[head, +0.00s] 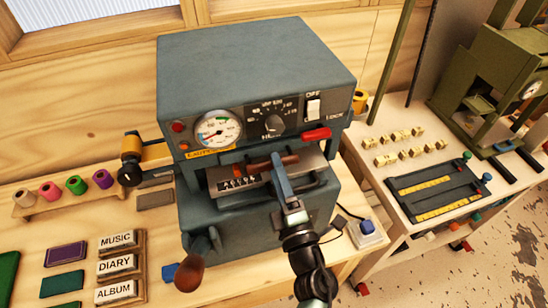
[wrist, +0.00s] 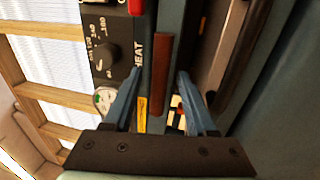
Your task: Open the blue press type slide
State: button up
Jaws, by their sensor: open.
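The blue press (head: 260,70) stands on the wooden bench, with a gauge, a dial and a red lever on its front. Its type slide (head: 238,184), a metal plate with a row of type, sits in the front opening, with a dark bar handle (head: 307,184) at its right. A reddish-brown bar (head: 256,167) lies just above the slide. My gripper (head: 277,160) is in front of the opening and open. In the wrist view my gripper (wrist: 160,78) has its fingers on either side of a reddish-brown bar (wrist: 161,72), with gaps; I cannot tell whether either touches it.
A wooden-knobbed lever (head: 189,274) juts from the press's lower front. Foil rolls (head: 77,185) stand in a rack at left, above the labelled blocks (head: 116,266). A second table (head: 420,120) holds type pieces and a green press.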

jog(key=shift+x, duration=1.1)
grip_shut()
dwell(0.7)
